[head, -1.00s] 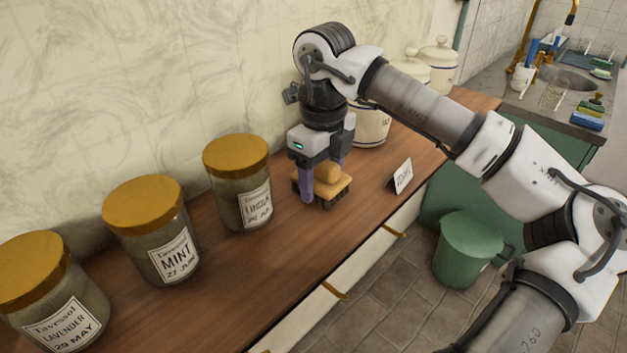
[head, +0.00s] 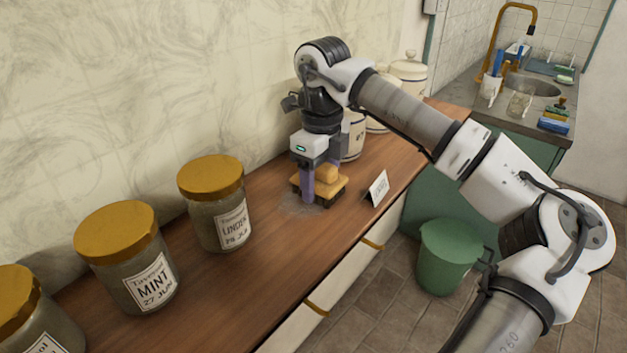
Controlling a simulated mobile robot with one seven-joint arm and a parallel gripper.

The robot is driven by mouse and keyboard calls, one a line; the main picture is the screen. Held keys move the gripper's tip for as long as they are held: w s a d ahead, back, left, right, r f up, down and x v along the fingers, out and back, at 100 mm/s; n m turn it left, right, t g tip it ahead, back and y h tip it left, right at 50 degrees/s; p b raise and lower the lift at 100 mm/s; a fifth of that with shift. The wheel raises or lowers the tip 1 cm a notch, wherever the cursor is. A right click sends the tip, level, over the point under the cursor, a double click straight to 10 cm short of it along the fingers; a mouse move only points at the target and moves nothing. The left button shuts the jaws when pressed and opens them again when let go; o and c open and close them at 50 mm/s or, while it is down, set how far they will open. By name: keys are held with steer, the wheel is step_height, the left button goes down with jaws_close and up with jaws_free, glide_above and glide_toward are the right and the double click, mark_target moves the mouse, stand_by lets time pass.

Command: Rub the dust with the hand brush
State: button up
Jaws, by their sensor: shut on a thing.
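The hand brush (head: 329,174) has a tan wooden body with a rounded grip and dark bristles underneath. My gripper (head: 321,182) points down and is shut on the brush's grip, one purple finger on each side. The brush is level, bristles down, at the wooden counter top; I cannot tell whether they press on it. The dust (head: 296,207) shows as a faint pale grey patch on the counter, at the left and front of the brush. Part of the patch may be hidden under the brush and finger.
Gold-lidded jars, linden (head: 216,205) and mint (head: 126,260) among them, stand left of the brush. A small white card (head: 378,188) stands close on its right. White canisters (head: 408,75) stand behind. A green bin (head: 445,255) is on the floor. The counter's front strip is clear.

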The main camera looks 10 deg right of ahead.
mark_target(273, 210)
steer(key=shift+w+d, duration=0.55)
steer(key=shift+w, duration=0.05)
steer(key=shift+w+a+f, duration=0.15)
steer(key=shift+w+a, duration=0.4)
steer(key=shift+a, duration=0.05)
steer(key=shift+s+a+b, duration=0.3)
steer(key=shift+s+a, duration=0.5)
steer(key=shift+s+a+b, duration=0.6)
steer(key=shift+s+a, duration=1.15)
steer(key=shift+s+a+b, duration=0.6)
steer(key=shift+s+a, duration=0.55)
steer(key=shift+s, duration=0.05)
steer(key=shift+w+a, duration=0.65)
steer(key=shift+a, duration=0.05)
steer(key=shift+w+d+p, duration=1.3)
steer(key=shift+w+d, duration=2.4)
steer(key=shift+d, duration=0.2)
